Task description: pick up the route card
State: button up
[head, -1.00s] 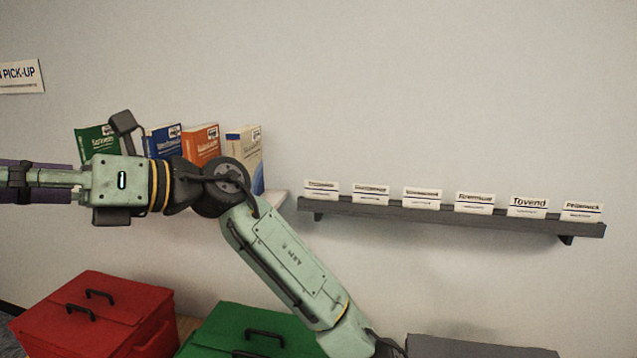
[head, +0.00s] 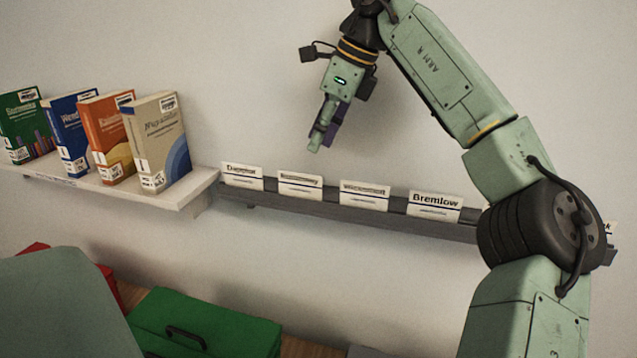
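Several white route cards stand in a row on a dark grey wall ledge (head: 300,208). The leftmost card (head: 243,176) has blurred print, as do the second card (head: 300,185) and the third card (head: 364,195). The fourth card (head: 436,206) reads "Bremlow". Further right my arm hides most of the ledge, and only a sliver of a card shows at its end. My gripper (head: 321,138) points down above the ledge, between the second and third cards in the picture and apart from them. I see its fingers nearly edge-on, so their opening is unclear. No card shows in it.
A white shelf (head: 190,195) on the left holds a green book (head: 27,125), a blue book (head: 72,135), an orange book (head: 108,138) and a beige book (head: 158,142). Below are a green lidded box (head: 205,325) and part of a red one (head: 35,248). The wall above the ledge is bare.

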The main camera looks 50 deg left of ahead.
aim_at(299, 178)
jog(key=shift+s+p+x, duration=0.2)
jog(key=shift+p+x, duration=0.3)
jog(key=shift+x, duration=2)
jog(key=shift+s+p+x, duration=0.25)
jog(key=shift+p+x, duration=0.25)
jog(key=shift+x, duration=2.05)
jog(key=shift+r, duration=0.1)
jog(key=shift+c, duration=0.3)
grip_shut()
